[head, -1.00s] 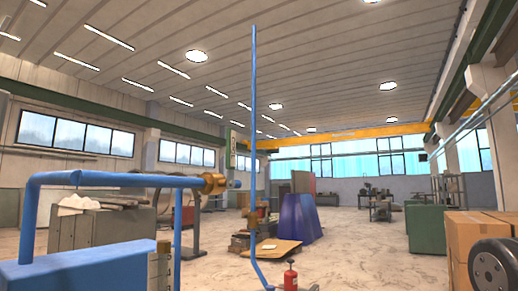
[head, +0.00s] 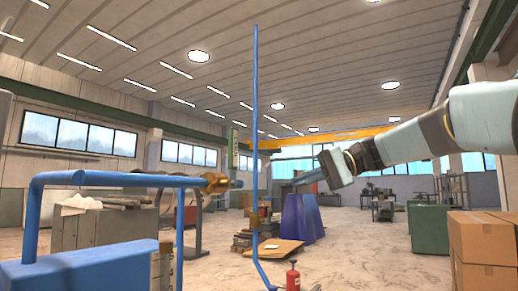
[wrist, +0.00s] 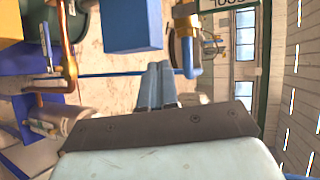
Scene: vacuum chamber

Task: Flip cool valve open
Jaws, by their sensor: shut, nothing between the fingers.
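A brass valve (head: 215,182) sits at the end of the horizontal blue pipe (head: 120,179), left of centre in the head view. A second brass fitting (head: 256,219) is on the tall upright blue pipe (head: 255,110). I cannot tell which is the cool valve, and no handle position is clear. My gripper (head: 297,182) is right of the upright pipe and appears apart from it. In the wrist view my gripper (wrist: 160,68) is shut and empty. Brass fittings show there at upper right (wrist: 187,22) and on the left (wrist: 68,68).
A blue tank (head: 85,268) fills the lower left. A red bottle (head: 293,278) stands near the upright pipe's base. Cardboard boxes (head: 484,235) and a green cabinet (head: 428,229) are at right. Open floor (head: 360,255) lies between.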

